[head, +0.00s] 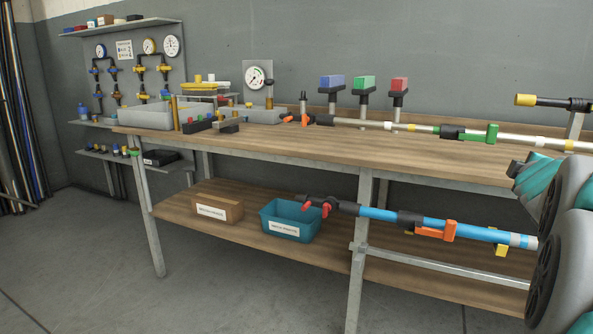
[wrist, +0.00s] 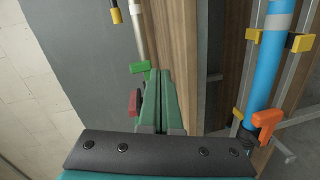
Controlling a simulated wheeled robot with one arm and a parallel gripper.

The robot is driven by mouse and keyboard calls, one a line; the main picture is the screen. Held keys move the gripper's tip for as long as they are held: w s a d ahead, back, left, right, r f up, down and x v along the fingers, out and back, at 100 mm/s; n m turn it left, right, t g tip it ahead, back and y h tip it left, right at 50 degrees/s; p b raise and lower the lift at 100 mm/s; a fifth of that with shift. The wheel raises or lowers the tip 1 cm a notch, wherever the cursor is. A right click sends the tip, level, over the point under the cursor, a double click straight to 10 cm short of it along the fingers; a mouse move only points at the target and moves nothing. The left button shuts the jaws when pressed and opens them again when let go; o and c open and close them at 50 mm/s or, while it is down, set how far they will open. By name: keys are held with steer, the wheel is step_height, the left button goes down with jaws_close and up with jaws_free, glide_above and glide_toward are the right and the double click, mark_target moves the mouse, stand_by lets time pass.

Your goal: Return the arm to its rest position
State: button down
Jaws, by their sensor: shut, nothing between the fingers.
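My arm shows at the right edge of the head view as grey and teal links, beside the right part of the workbench. My gripper is outside the head view. In the wrist view my gripper (wrist: 161,75) has its two green fingers together, with nothing held between them. The fingers point along the wooden bench top (wrist: 187,30), which appears turned on its side there. A green valve handle (wrist: 139,67) lies just left of the fingertips in that picture. I cannot tell how far it is from them. A dark red part (wrist: 134,103) is partly hidden behind the fingers.
The workbench (head: 300,146) carries a pale pipe (head: 415,128) along its back. On the lower shelf are a teal bin (head: 268,232), a brown box (head: 217,208) and a blue pipe (head: 380,214) with an orange handle (head: 436,230). Floor at front left is clear.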

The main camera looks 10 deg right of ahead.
steer(key=s+a+f+m+g+y, duration=0.2)
steer(key=s+a+f+m+g, duration=0.15)
steer(key=a+f, duration=0.7)
steer(key=s+a+f+m+g+y, duration=0.3)
steer(key=s+a+f+g, duration=0.1)
steer(key=a+f, duration=0.7)
steer(key=s+a+f+g+y, duration=0.2)
steer(key=s+a+f+g, duration=0.1)
steer(key=s+a, duration=0.7)
steer(key=s+a+f+m+g+y, duration=0.1)
steer(key=s+a+f+g+y, duration=0.2)
steer(key=s+a, duration=0.7)
step_height(320, 180, down, 3)
steer(key=shift+s+a+r+g, duration=0.15)
steer(key=shift+s+a+g, duration=0.15)
steer(key=shift+s+g, duration=0.3)
